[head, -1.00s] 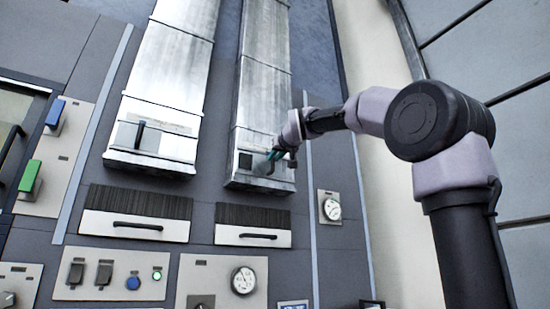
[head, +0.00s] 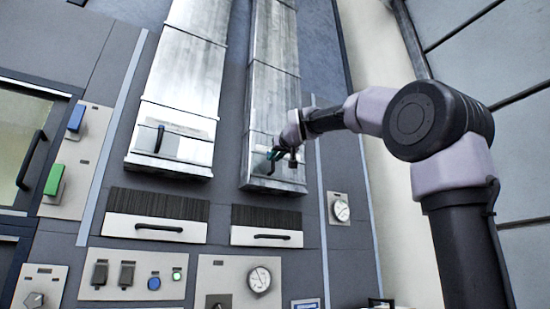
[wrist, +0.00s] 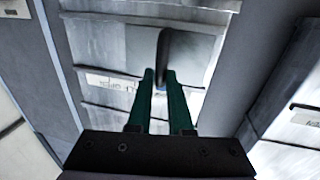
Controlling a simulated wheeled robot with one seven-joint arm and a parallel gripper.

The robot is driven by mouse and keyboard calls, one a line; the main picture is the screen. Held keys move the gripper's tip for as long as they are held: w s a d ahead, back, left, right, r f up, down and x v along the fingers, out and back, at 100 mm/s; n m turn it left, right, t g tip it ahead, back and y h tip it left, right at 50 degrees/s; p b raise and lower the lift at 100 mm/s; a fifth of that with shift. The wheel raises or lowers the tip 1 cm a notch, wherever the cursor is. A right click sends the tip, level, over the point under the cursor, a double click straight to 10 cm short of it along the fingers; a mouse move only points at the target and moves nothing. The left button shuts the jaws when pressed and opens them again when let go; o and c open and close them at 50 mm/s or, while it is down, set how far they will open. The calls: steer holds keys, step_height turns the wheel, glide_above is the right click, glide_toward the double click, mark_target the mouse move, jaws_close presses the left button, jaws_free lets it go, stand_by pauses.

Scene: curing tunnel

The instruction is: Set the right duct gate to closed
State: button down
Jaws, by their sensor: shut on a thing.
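The right duct (head: 275,75) is a tall metal duct with a pale gate plate (head: 259,149) near its lower end. My gripper (head: 273,157) is at this gate, shut on its dark upright handle. In the wrist view, my gripper's green fingers (wrist: 160,75) close around the handle (wrist: 164,52), which stands out from the grey gate plate (wrist: 140,47). A small label strip (wrist: 110,82) lies beside the plate, too blurred to read surely. The fingers hide the handle's near end and part of the plate.
The left duct (head: 190,65) has a similar gate with a dark handle (head: 159,139). Below are two drawer fronts (head: 157,228) with black handles, and panels with switches and a gauge (head: 259,279). A small gauge (head: 341,210) sits right of the right duct.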

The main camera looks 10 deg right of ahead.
steer(key=shift+a, duration=0.15)
steer(key=c, duration=0.8)
jaws_free()
steer(key=shift+s+a, duration=0.1)
steer(key=shift+a, duration=0.1)
steer(key=shift+c, duration=0.2)
steer(key=shift+d, duration=0.1)
steer(key=s+d, duration=0.1)
steer(key=s, duration=0.9)
steer(key=shift+s+d, duration=0.15)
steer(key=shift+s, duration=0.2)
